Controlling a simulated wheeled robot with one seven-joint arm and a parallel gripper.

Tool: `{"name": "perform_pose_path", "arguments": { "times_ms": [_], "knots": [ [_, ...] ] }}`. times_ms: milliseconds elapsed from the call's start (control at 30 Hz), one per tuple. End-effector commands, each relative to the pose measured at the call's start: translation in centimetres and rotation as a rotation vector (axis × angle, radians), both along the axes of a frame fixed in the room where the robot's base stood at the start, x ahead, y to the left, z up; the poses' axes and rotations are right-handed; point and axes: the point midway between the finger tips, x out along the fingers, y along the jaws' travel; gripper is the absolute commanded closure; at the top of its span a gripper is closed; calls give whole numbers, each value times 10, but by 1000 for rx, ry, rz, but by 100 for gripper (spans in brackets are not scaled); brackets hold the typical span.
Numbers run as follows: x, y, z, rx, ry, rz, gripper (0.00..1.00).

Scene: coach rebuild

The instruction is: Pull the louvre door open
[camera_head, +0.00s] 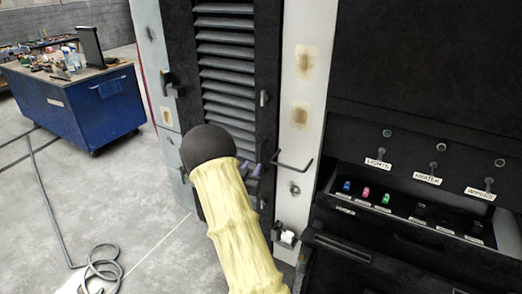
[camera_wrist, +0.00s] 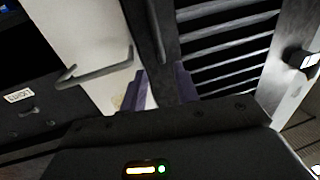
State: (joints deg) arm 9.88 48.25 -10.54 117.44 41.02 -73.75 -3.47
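The black louvre door (camera_head: 226,75) stands in the middle of the head view and looks shut in its frame. Its slats also show at the upper right of the wrist view (camera_wrist: 228,45). A small grey upright handle (camera_head: 263,97) is on the door's right edge. A dark upright bar (camera_wrist: 157,30), which looks like this handle, shows in the wrist view. My gripper (camera_head: 250,169) is low at the door's right edge, below the handle, partly hidden by my arm. Its purple fingers (camera_wrist: 163,84) stand apart, with the bar's end seen between them. I cannot tell whether they touch it.
A bent bar handle (camera_head: 294,166) sticks out from the white post right of the door. A dark latch (camera_head: 168,82) is on the left. A switch panel (camera_head: 425,175) is at the right. A blue workbench (camera_head: 80,100) and a cable (camera_head: 100,265) are on the left floor.

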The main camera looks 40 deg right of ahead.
Motion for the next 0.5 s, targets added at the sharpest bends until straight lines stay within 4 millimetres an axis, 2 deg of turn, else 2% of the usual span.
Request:
{"name": "perform_pose_path", "arguments": {
  "times_ms": [100,500],
  "knots": [
    [11,-19,2,-1,1,-3,69],
    [46,-72,1,-1,1,-2,69]
  ]
}}
